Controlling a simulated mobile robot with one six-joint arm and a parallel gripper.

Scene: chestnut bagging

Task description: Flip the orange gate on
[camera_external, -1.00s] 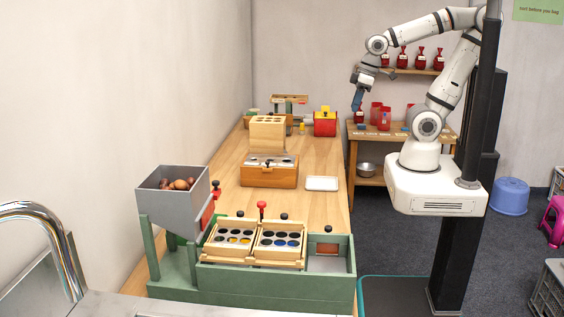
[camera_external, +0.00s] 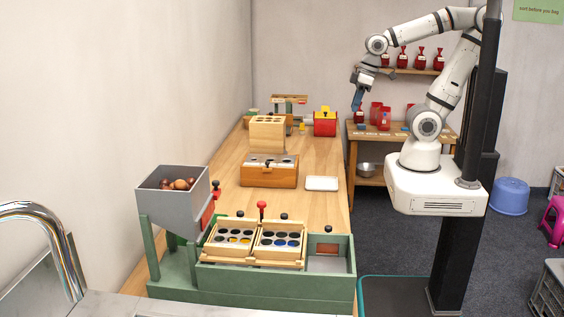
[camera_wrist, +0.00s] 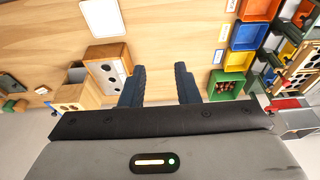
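I cannot pick out a gate that is clearly orange. In the external view, a small orange-brown panel (camera_external: 326,249) sits in the right end of the green trough (camera_external: 275,280), below a black knob (camera_external: 328,229). A red part (camera_external: 207,215) is on the side of the grey hopper (camera_external: 172,184), which holds chestnuts. My gripper (camera_external: 358,108) hangs pointing down at the right, far from both, in front of red items on a side table. In the wrist view my gripper (camera_wrist: 160,68) has its two dark blue fingers wide apart with nothing between them.
Two wooden hole trays (camera_external: 233,238) rest on the trough beside a red knob (camera_external: 262,206). Behind them are a wooden box (camera_external: 268,178) and a white tray (camera_external: 322,183). Floor between table and my base is open.

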